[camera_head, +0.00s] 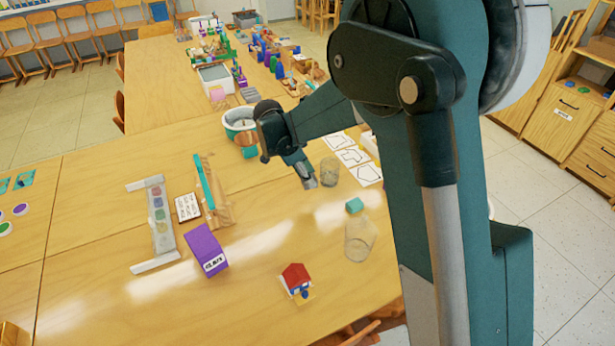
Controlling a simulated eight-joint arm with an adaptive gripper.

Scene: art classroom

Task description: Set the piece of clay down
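My gripper (309,182) hangs over the middle of the front table, fingers pointing down. It is small and seen from behind, so I cannot tell whether it is open or shut, or whether anything is between its fingers. I cannot pick out a piece of clay with certainty. A clear glass (330,171) stands close to the right of the gripper. The wooden table (110,200) is below.
A second see-through container (360,240) is near the right edge. A purple box (206,250), a small red-roofed house (296,280) and a wooden rack (212,190) stand left and front. White outline cards (351,157) and a bowl (238,122) lie behind. Table between rack and glasses is clear.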

